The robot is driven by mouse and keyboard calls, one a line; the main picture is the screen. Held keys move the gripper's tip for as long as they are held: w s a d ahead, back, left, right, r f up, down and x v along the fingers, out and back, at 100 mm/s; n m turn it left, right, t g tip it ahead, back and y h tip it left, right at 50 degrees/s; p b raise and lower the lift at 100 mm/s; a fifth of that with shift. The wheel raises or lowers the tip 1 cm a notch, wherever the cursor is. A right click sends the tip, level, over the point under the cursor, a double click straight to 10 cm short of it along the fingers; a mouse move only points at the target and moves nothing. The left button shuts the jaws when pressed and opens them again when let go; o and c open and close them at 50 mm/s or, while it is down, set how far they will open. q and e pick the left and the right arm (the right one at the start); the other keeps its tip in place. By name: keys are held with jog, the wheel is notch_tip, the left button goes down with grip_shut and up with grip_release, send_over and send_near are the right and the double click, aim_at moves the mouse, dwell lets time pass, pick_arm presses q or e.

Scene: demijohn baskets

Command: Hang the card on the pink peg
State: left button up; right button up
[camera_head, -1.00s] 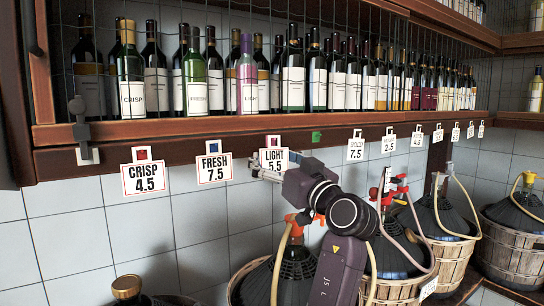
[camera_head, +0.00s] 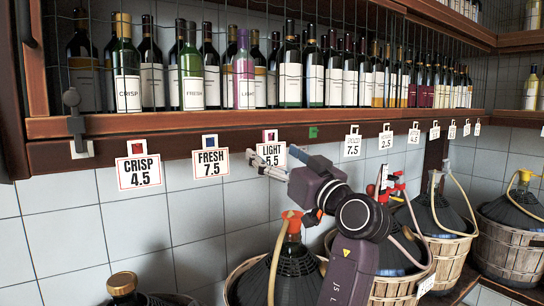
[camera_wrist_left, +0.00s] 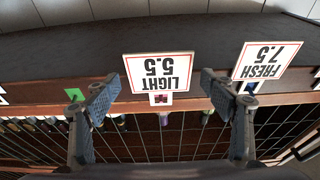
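The LIGHT 5.5 card (camera_head: 269,150) is white with a red border and hangs at the pink peg (camera_head: 269,136) on the shelf's front rail. In the left wrist view the card (camera_wrist_left: 158,72) appears upside down, with the pink peg (camera_wrist_left: 160,99) showing in its tab. My left gripper (camera_head: 265,166) is just in front of the card's lower part and hides some of it. In the left wrist view its fingers (camera_wrist_left: 162,88) are spread wide, one on each side of the card, apart from it. My right gripper is not in view.
The CRISP card (camera_head: 138,172) and FRESH card (camera_head: 210,163) hang to the left. A bare green peg (camera_head: 313,132) is to the right, before more price cards. Bottles line the shelf behind wire. Demijohns in baskets (camera_head: 400,288) stand below my arm.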

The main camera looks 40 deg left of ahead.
pick_arm(q)
jog(key=shift+r+b+v, duration=0.15)
jog(key=shift+b+v, duration=0.4)
jog(key=shift+v, duration=0.75)
jog(key=shift+r+b+v, duration=0.1)
jog(key=shift+b+v, duration=0.4)
jog(key=shift+v, duration=0.8)
jog(key=shift+f, duration=0.1)
